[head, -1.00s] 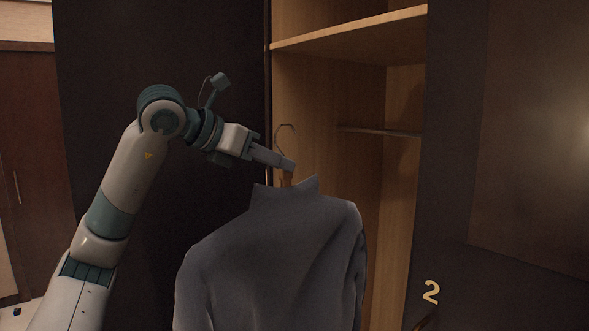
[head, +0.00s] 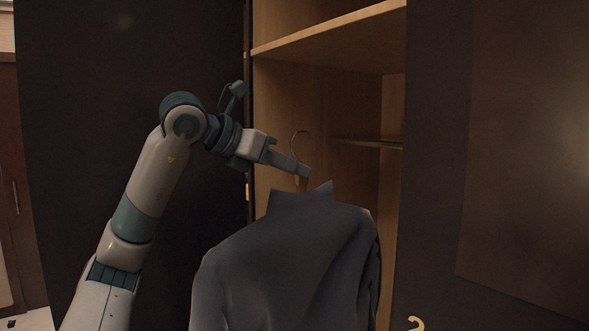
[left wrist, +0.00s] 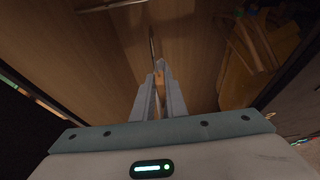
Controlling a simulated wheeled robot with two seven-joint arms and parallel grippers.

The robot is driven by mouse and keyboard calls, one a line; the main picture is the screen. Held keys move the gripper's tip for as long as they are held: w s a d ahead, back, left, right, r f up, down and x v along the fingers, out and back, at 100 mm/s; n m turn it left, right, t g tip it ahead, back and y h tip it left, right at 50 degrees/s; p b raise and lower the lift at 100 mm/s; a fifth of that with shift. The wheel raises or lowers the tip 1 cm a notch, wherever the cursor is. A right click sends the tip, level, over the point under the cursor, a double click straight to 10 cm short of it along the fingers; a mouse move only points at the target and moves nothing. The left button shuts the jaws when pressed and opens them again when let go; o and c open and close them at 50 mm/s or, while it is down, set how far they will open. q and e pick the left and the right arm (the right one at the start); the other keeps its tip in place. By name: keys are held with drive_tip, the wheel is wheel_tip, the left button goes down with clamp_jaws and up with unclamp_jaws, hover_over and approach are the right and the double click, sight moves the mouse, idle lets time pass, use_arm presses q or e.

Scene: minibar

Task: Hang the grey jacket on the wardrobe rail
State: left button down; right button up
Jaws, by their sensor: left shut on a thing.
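The grey jacket (head: 290,262) hangs on a wooden hanger with a thin metal hook (head: 299,140), in front of the open wardrobe. My left gripper (head: 304,173) is shut on the hanger's neck, just above the collar. In the left wrist view the fingers (left wrist: 159,95) close on the wooden neck, and the hook rises beyond them. The wardrobe rail (head: 370,143) is inside, behind and to the right of the hook. The hook shows apart from the rail in the head view. My right gripper is not in view.
A wooden shelf (head: 330,30) spans the wardrobe above the rail. A dark door (head: 130,90) stands at the left, behind my arm, and a dark panel (head: 430,180) borders the opening at the right. The opening between them is free above the jacket.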

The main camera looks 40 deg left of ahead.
use_arm(q)
drive_tip(key=shift+w+r, duration=0.1)
drive_tip(key=shift+w, duration=0.1)
drive_tip(key=shift+w+d+r+p, duration=0.1)
drive_tip(key=shift+w+d+p, duration=0.05)
drive_tip(key=shift+w+p, duration=0.45)
drive_tip(key=shift+w+d+p, duration=0.25)
drive_tip(key=shift+w+p, duration=0.45)
drive_tip(key=shift+w, duration=0.7)
drive_tip(key=shift+w+d+p, duration=0.2)
drive_tip(key=shift+w+p, duration=0.5)
drive_tip(key=shift+w, duration=0.75)
drive_tip(key=shift+w+d+p, duration=0.25)
drive_tip(key=shift+w+p, duration=0.45)
drive_tip(key=shift+w, duration=0.7)
drive_tip(key=w+d+p, duration=0.2)
drive_tip(key=w+p, duration=0.3)
drive_tip(key=w, duration=0.6)
drive_tip(key=shift+w, duration=0.35)
drive_tip(key=shift+w, duration=0.35)
